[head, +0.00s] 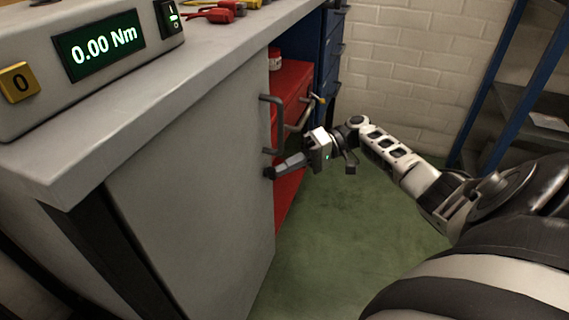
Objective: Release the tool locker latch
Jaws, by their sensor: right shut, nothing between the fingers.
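A grey panel (195,190), which looks like the tool locker door, stands under the bench top. A dark bar handle (280,125) sits near its right edge. My right gripper (276,171) is shut and empty, its dark fingers pointing left at the panel's edge just below the handle. I cannot tell whether the fingertips touch the panel. I cannot make out a separate latch; the fingers may hide it. My left gripper is not in view.
A red cabinet (289,85) with a handle stands behind the panel, beside blue drawers (331,55). A torque display box (85,50) and red-handled tools (222,12) lie on the bench top (190,85). Blue shelving (490,80) stands at right. The green floor (345,235) is clear.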

